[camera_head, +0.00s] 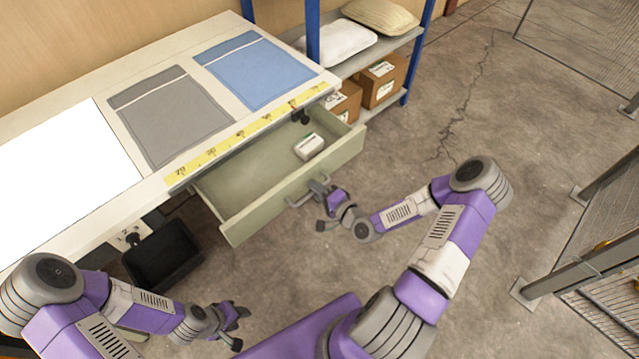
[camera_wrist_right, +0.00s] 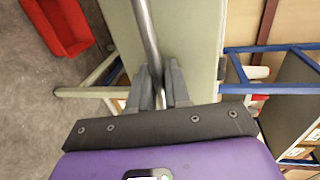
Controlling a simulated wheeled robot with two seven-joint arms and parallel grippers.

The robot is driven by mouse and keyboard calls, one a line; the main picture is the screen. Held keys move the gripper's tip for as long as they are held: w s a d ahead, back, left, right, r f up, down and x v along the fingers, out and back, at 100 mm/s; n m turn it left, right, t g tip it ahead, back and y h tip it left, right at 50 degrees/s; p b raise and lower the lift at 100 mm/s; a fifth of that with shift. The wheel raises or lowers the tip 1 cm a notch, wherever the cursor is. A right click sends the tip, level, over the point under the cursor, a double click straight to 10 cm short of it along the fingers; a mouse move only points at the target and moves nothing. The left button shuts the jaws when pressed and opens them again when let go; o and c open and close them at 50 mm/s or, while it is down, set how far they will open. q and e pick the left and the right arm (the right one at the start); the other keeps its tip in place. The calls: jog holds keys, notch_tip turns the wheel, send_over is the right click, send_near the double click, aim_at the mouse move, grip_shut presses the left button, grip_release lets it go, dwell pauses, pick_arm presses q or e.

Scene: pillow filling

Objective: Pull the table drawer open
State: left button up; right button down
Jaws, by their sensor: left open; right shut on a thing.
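The table drawer (camera_head: 232,221) is pale green and stands pulled out from under the front edge of the table (camera_head: 52,222). A small white box (camera_head: 309,146) lies inside it. My right gripper (camera_head: 318,186) is at the drawer's front and shut on its bar handle. In the right wrist view the metal handle (camera_wrist_right: 147,35) runs between the fingers of the right gripper (camera_wrist_right: 162,88), beside the green drawer front (camera_wrist_right: 185,40). My left gripper (camera_head: 240,325) is open and empty, low over the floor in front of the table.
A grey cloth (camera_head: 172,118) and a blue cloth (camera_head: 255,72) lie on the table near a yellow measuring strip (camera_head: 250,131). A dark bin (camera_head: 163,262) stands below the table. A shelf (camera_head: 395,42) holds pillows and cartons. Wire fencing (camera_head: 560,270) stands at right. The middle floor is clear.

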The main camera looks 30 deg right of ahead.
jog(key=shift+s, duration=0.15)
jog(key=c, duration=1.3)
grip_release()
jog(key=shift+s, duration=0.1)
jog(key=p+v, duration=0.1)
jog(key=v, duration=0.6)
jog(key=shift+s+p, duration=0.2)
jog(key=shift+p, duration=0.1)
jog(key=shift+r, duration=0.1)
